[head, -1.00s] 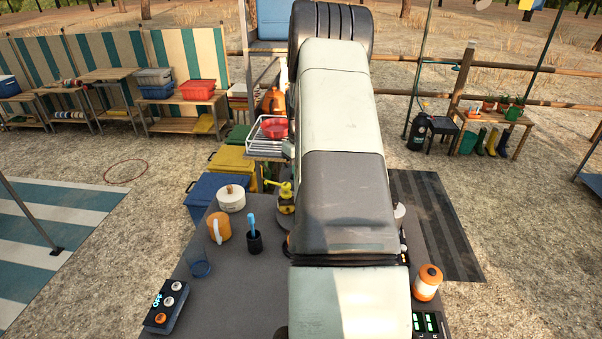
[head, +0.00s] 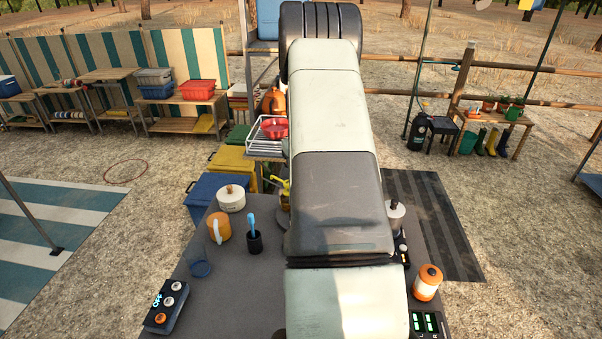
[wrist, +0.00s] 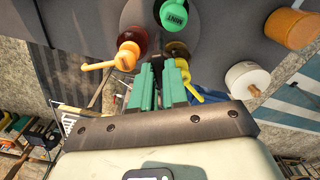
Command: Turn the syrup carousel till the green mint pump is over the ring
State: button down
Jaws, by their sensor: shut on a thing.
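In the wrist view, the green mint pump (wrist: 174,14), marked MINT, stands at the top, beyond my fingertips and apart from them. An amber pump (wrist: 127,56) is to the left, and a brown-topped pump (wrist: 177,51) is just past the right finger. A yellow pump (wrist: 187,90) lies by the right finger, partly covered; it also shows left of my arm in the head view (head: 284,188). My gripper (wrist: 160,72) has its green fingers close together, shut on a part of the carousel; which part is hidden. I cannot make out the ring.
A silver pitcher (head: 396,217) and an orange-white canister (head: 427,283) stand to the right.

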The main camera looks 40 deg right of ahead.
jog(key=c, duration=1.1)
grip_release()
jog(key=shift+c, duration=0.2)
jog(key=shift+r, duration=0.1)
notch_tip(320, 180, up, 11)
jog(key=shift+f, duration=0.2)
